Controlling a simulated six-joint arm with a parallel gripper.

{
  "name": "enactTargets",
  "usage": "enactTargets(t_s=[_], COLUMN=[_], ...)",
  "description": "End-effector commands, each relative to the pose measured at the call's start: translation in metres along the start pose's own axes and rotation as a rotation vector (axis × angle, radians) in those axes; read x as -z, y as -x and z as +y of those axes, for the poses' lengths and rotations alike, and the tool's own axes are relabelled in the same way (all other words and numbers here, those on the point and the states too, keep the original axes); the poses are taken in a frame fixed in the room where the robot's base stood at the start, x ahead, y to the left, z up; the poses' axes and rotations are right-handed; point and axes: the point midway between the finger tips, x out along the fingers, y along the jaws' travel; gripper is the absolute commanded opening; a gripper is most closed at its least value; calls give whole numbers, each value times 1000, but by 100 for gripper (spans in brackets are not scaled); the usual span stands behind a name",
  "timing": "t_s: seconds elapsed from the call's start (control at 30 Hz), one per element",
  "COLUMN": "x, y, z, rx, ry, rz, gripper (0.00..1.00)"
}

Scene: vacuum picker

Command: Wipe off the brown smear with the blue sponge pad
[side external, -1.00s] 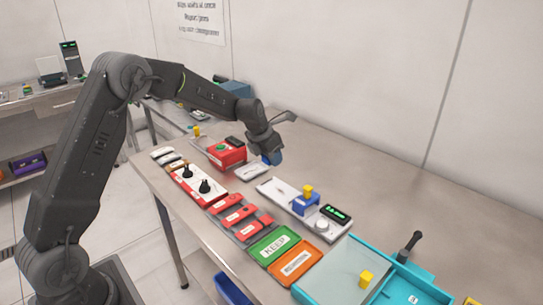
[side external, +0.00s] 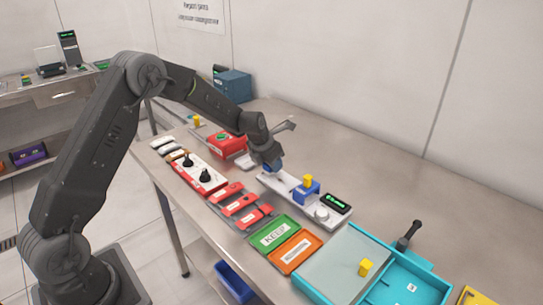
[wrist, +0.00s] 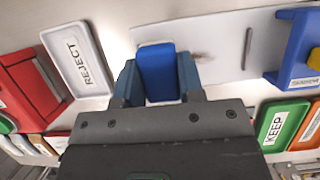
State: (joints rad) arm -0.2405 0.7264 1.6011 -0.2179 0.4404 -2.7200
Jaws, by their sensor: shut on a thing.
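My gripper (wrist: 158,85) is shut on the blue sponge pad (wrist: 157,70), which sits between its two fingers. A small brown smear (wrist: 202,57) shows on the pale plate (wrist: 218,72), just right of the pad in the wrist view. The pad is beside the smear and does not cover the part I see. In the side view the gripper (side external: 272,162) is low over the left end of the plate (side external: 275,183). I cannot tell whether the pad touches the plate. The smear cannot be made out there.
A white REJECT tray (wrist: 78,62) lies left of the pad. A blue holder (side external: 304,192) with a yellow cube (side external: 308,181) and a dark green-lit display (side external: 336,202) stand farther along the plate. Green KEEP (side external: 274,236) and orange trays lie in front. The bench behind is clear.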

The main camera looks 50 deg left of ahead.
Motion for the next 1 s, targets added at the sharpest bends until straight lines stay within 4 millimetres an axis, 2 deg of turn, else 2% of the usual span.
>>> enactTargets(t_s=[0.1, 0.17, 0.87, 1.0], x=[7, 4, 6, 7], y=[-15, -11, -15, -15], z=[0, -7, -71, -54], rx=[1, 0, 1, 0], ry=[0, -3, -3, 3], rz=[3, -2, 1, 2], gripper=[6, 6, 6, 6])
